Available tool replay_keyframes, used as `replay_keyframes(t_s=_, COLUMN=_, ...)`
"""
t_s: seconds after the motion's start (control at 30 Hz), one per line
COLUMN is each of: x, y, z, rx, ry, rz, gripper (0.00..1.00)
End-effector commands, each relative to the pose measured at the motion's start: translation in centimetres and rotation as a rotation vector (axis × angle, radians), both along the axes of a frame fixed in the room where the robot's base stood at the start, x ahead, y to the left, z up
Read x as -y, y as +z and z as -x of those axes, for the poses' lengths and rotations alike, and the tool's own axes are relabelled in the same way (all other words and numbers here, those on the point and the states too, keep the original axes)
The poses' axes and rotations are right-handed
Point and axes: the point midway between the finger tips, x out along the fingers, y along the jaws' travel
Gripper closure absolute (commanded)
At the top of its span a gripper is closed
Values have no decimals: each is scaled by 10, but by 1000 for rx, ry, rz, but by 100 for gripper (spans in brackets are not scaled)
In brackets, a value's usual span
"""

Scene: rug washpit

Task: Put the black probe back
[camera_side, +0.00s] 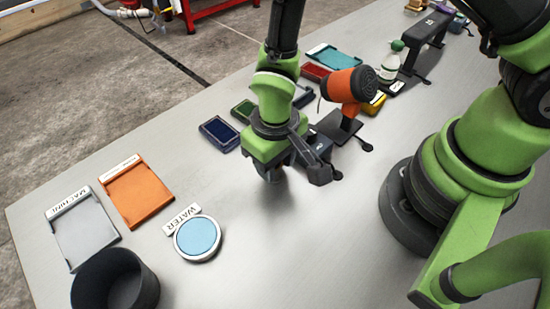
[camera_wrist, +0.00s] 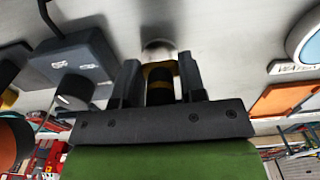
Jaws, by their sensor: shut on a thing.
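My gripper (camera_wrist: 158,72) is shut on the black probe (camera_wrist: 160,92) in the wrist view. The probe is a dark cylinder with a yellow band and a pale, shiny end, seen between the two fingers. In the side view my gripper (camera_side: 272,172) points down over the middle of the grey table, and the probe cannot be made out there. A dark grey block (camera_wrist: 85,48) with a small white label stands beside my gripper, at upper left in the wrist view. A dark cylinder with a pale top (camera_wrist: 75,90) is near it.
An orange dryer (camera_side: 347,85) on a black stand and several coloured pads are behind my gripper. A blue WATER dish (camera_side: 198,238), an orange tray (camera_side: 138,195), a grey MACHINE tray (camera_side: 85,235) and a black bin (camera_side: 115,283) are at left. The table between is clear.

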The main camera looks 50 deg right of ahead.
Motion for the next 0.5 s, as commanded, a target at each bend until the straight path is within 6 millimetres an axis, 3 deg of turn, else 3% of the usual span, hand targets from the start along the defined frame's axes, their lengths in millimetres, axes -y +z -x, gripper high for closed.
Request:
replay_keyframes(t_s=0.13, x=0, y=-3, z=0, rx=0, ry=1, rz=0, gripper=94)
replay_keyframes(t_s=0.17, x=0, y=-3, z=0, rx=0, ry=1, rz=0, gripper=55)
replay_keyframes(t_s=0.23, x=0, y=-3, z=0, rx=0, ry=1, rz=0, gripper=39)
replay_keyframes(t_s=0.5, x=0, y=-2, z=0, rx=0, ry=1, rz=0, gripper=37)
